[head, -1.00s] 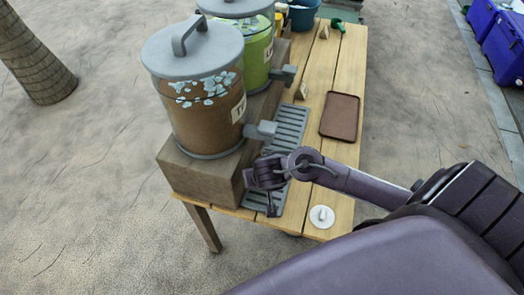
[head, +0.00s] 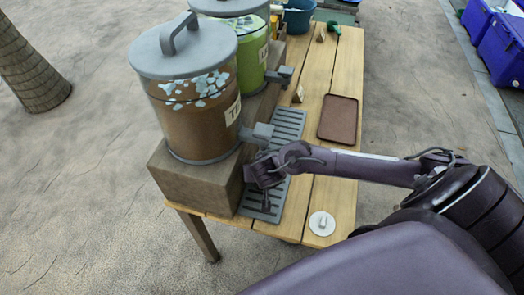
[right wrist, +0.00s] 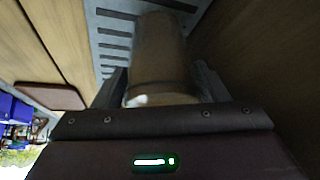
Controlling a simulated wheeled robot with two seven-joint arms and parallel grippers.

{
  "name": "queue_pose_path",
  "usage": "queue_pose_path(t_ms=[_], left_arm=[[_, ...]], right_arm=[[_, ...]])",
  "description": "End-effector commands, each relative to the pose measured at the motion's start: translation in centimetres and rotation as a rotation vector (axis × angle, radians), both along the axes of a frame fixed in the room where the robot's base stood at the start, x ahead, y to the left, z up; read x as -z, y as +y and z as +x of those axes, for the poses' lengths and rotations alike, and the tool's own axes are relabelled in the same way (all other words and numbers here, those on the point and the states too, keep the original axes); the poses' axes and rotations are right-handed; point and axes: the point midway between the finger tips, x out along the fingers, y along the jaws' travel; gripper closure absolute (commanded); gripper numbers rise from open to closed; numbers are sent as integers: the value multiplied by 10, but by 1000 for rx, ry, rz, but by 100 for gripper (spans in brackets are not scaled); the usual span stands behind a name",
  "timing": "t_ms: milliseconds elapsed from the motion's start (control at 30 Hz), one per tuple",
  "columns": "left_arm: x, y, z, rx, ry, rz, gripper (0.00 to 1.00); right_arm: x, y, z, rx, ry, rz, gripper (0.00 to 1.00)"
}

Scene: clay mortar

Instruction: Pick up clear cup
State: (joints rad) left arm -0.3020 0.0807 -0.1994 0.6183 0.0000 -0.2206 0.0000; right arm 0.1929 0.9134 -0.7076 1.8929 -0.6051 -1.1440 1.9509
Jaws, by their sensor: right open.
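The cup (right wrist: 160,50) shows in the right wrist view as a brown-looking cylinder, likely clear with brown contents, on the grey slatted drip tray (right wrist: 108,30). My right gripper (right wrist: 160,82) is open, with one finger on each side of the cup; I cannot tell whether either finger touches it. In the head view my right gripper (head: 264,183) is low over the near end of the drip tray (head: 287,125), below the brown dispenser's tap (head: 258,133). The cup is hidden there behind the gripper. My left gripper is out of view.
A brown dispenser (head: 190,120) and a green one (head: 250,50) stand on a wooden block (head: 192,185) left of the tray. A brown tray (head: 338,118) and a white round lid (head: 322,223) lie on the table. A blue bucket (head: 299,18) stands at the far end.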

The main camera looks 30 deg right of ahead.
Motion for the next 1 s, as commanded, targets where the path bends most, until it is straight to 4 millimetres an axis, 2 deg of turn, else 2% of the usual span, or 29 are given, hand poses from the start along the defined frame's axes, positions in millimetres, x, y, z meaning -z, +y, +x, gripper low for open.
queue_pose_path(t_ms=[233, 567, 833, 1000], left_arm=[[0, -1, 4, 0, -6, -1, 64], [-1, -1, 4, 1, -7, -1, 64], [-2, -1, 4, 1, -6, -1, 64], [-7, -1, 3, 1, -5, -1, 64]], right_arm=[[1, 0, 1, -1, 0, 0, 35], [0, 0, 1, 0, -2, 1, 77], [-2, 0, 1, 0, -2, 2, 77], [-13, 1, 1, -1, -2, 3, 77]])
